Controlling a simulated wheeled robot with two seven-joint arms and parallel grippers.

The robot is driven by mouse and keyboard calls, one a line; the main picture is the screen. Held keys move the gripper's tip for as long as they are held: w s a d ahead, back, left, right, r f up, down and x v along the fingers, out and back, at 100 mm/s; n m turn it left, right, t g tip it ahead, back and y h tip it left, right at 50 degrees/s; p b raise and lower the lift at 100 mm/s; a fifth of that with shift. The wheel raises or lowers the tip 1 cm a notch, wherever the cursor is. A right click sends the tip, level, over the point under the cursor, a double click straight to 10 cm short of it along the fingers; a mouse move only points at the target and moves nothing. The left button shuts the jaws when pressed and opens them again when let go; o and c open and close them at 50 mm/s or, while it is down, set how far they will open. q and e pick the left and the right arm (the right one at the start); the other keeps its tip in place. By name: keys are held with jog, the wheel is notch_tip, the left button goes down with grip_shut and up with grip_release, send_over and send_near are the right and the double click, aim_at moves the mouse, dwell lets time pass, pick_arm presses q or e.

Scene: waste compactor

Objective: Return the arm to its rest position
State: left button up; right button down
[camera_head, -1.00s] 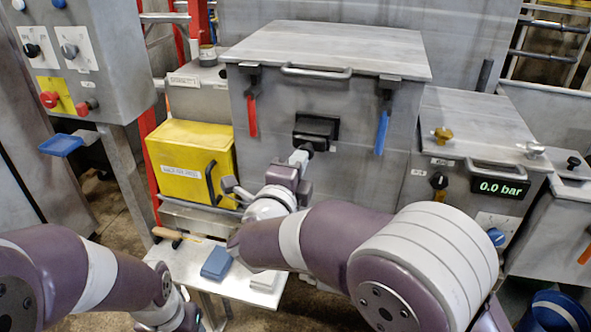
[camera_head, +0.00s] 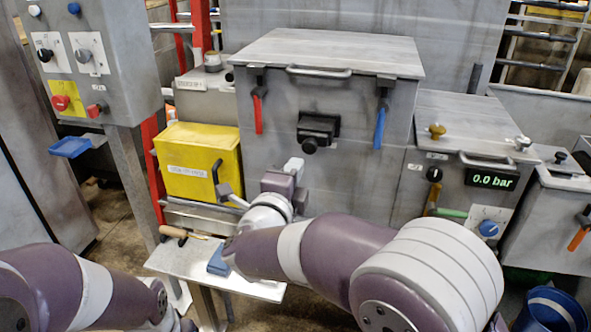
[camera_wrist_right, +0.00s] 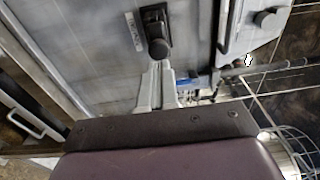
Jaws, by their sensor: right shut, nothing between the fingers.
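My right gripper (camera_head: 294,165) is shut and empty in front of the large grey compactor box (camera_head: 360,165). It is below and to the left of the black knob (camera_head: 310,146) on the box front, apart from it in the head view. In the right wrist view the closed fingertips (camera_wrist_right: 159,66) appear just below the black knob (camera_wrist_right: 158,48). My right arm (camera_head: 335,248) reaches forward from the lower right, bent in front of the machine. My left arm (camera_head: 70,290) is at the lower left; its gripper is outside the picture.
A yellow box (camera_head: 198,150) stands left of the compactor. A small bench (camera_head: 180,262) below holds a wooden-handled tool (camera_head: 178,233) and a blue block (camera_head: 218,262). A pressure unit reading 0.0 bar (camera_head: 492,180) stands to the right. A control cabinet (camera_head: 115,50) stands at the left.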

jog(key=v, duration=0.7)
jog(key=w+d+f+n+g+y+p, duration=0.3)
jog(key=n+y+p, duration=0.35)
jog(key=n, duration=0.55)
jog(key=s+d+f+n+g+p, duration=0.2)
jog(key=s+d+f+n+g, duration=0.2)
jog(key=s, duration=0.5)
jog(key=s+d+f+n+g+p, duration=0.2)
jog(key=s+d+f+n+g, duration=0.3)
jog(key=s+d+g, duration=0.4)
jog(key=shift+s+d+f+n, duration=0.15)
jog(key=shift+s+d+n, duration=0.45)
jog(key=shift+d, duration=0.15)
jog(key=shift+w, duration=0.1)
